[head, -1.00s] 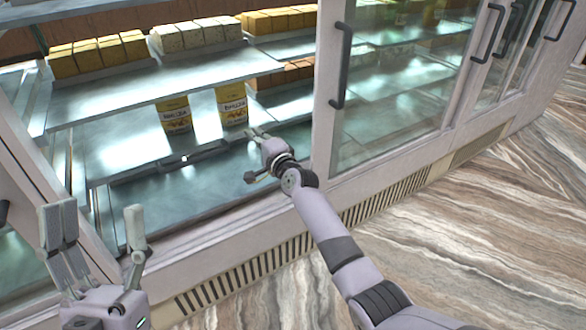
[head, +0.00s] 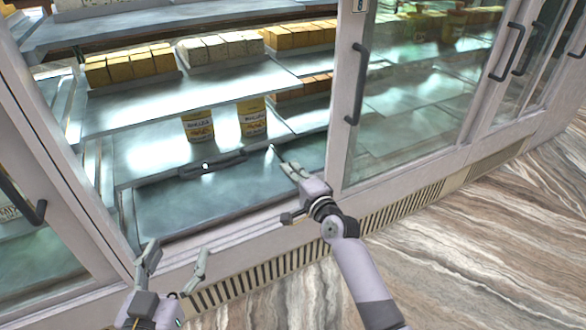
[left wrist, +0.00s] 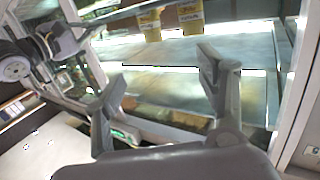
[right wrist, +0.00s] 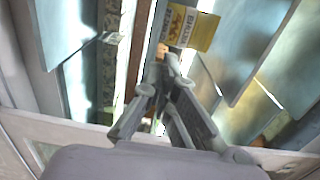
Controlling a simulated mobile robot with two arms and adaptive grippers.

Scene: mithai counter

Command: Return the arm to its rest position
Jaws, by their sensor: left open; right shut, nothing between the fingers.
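My right gripper (head: 279,158) is shut and empty. Its arm reaches from the lower right to the open front of the display case, with the fingertips over the bottom shelf. In the right wrist view the closed fingertips (right wrist: 166,62) appear just below a yellow packet (right wrist: 192,28) in the picture; whether they touch is unclear. My left gripper (head: 177,252) is open and empty in front of the case's lower edge. In the left wrist view its spread fingers (left wrist: 155,72) face the shelves, and part of my right arm shows at the left.
Two yellow packets (head: 199,126) (head: 253,118) stand inside the case. Rows of yellow (head: 130,66) and white (head: 217,48) sweet blocks sit on the shelf above. A glass door with a dark handle (head: 356,85) is right of the opening. Patterned floor (head: 480,240) lies clear at right.

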